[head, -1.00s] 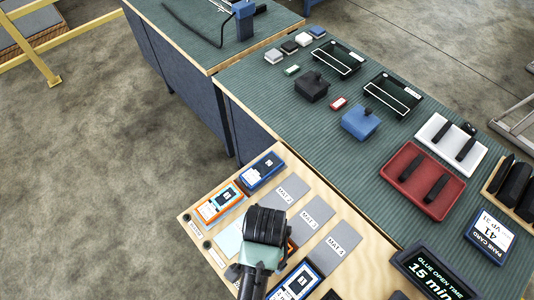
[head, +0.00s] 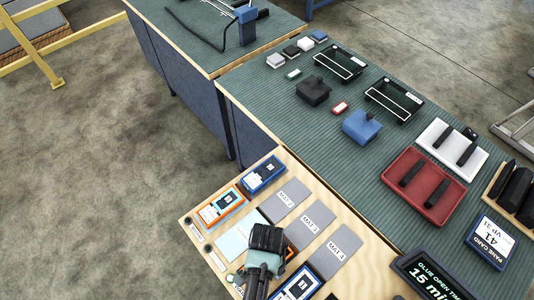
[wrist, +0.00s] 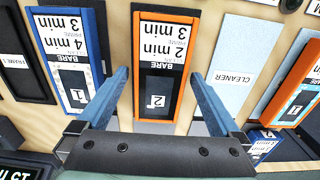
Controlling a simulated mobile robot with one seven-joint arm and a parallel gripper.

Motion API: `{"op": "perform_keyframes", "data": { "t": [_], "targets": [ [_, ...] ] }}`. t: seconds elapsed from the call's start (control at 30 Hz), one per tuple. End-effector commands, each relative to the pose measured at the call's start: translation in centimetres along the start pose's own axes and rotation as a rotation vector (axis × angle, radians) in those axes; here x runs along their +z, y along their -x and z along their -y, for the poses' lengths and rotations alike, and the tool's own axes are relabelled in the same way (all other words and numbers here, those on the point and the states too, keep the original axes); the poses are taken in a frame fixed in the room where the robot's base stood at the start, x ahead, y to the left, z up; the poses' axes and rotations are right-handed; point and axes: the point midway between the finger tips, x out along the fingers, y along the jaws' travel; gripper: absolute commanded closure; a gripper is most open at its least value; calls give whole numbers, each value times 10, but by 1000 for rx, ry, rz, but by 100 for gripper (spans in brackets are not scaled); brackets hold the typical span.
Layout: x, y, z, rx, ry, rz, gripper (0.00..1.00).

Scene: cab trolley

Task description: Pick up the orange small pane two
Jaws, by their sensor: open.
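The orange small pane two (wrist: 143,75) lies flat on the light wood board in the wrist view. It has an orange frame, a dark face, a white "2 min" label and a tag reading 2. My gripper (wrist: 162,98) is open, with one blue finger to each side of this pane, and nothing is held. Whether the fingers reach down to the pane's level is hard to tell. In the head view my gripper (head: 268,240) hides most or all of that pane. A similar orange pane tagged 1 (wrist: 300,85) lies at the right of the wrist view, also in the head view (head: 220,205).
A blue-framed pane (wrist: 63,60) lies close to the left finger in the wrist view. A pale cleaner pad (wrist: 238,60) lies right of the right finger. Grey mats (head: 312,217) and another blue pane (head: 264,174) share the board. Trays (head: 440,205) stand on the green bench.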

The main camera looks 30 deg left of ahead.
Motion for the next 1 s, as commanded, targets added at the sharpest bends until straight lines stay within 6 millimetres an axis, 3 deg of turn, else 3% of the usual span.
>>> {"op": "perform_keyframes", "data": {
  "t": [0.13, 0.63, 1.0],
  "targets": [
    [0, 0, 0, 0, 0, 0, 2],
    [0, 0, 0, 0, 0, 0, 92],
    [0, 6, 0, -1, 0, -1, 92]
  ]
}}
